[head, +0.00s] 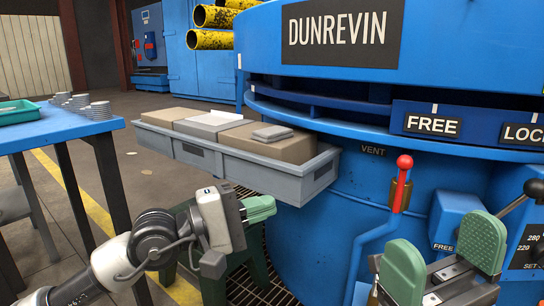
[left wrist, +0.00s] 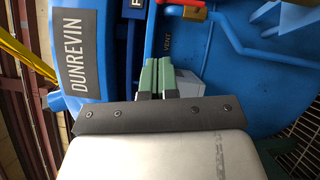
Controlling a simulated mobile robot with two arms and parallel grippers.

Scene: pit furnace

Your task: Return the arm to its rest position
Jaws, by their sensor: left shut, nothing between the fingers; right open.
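My left gripper (head: 262,207) has green fingers closed together with nothing between them. It is in the air in front of the grey tray, below the tray's near edge in the picture. In the left wrist view its fingers (left wrist: 157,78) lie side by side, pointing at the blue furnace. My right gripper (head: 443,262) is at the lower right of the head view, its two green pads wide apart and empty. It is in front of the blue furnace (head: 330,235).
The grey tray (head: 257,172) with brown and grey blocks juts out from the furnace. A red-knobbed lever (head: 402,185) stands by the VENT label, between the grippers in the picture. A blue table (head: 60,130) with a green tray (head: 18,112) is at left. Floor shows between table and furnace.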

